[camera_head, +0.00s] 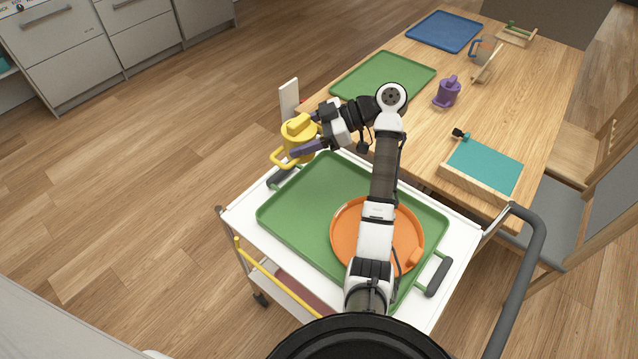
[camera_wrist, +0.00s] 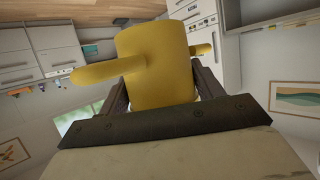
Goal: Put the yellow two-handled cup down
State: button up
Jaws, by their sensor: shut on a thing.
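The yellow two-handled cup (camera_head: 297,138) is held in the air near the far left corner of the white trolley in the head view. My gripper (camera_head: 307,147) is shut on it, reaching in from the right. In the wrist view the cup (camera_wrist: 158,62) fills the space between the fingers of my gripper (camera_wrist: 160,98), and a handle sticks out on each side. In the head view the cup overlaps the trolley edge and the floor beyond, so its exact height is unclear.
The trolley (camera_head: 236,215) carries a green tray (camera_head: 290,205) with an orange round dish (camera_head: 345,222). The wooden table (camera_head: 420,125) behind holds another green tray (camera_head: 375,75), a blue tray (camera_head: 444,31), a purple cup (camera_head: 447,94) and a teal-topped box (camera_head: 484,166). The trolley tray's left part is clear.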

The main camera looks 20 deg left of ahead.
notch_tip(320, 180, down, 14)
jog(key=shift+f+p, duration=0.2)
jog(key=shift+p, duration=1)
jog(key=shift+f, duration=0.15)
jog(key=shift+f, duration=0.1)
jog(key=shift+f+b, duration=0.15)
jog(key=shift+b, duration=0.15)
jog(key=o, duration=1.3)
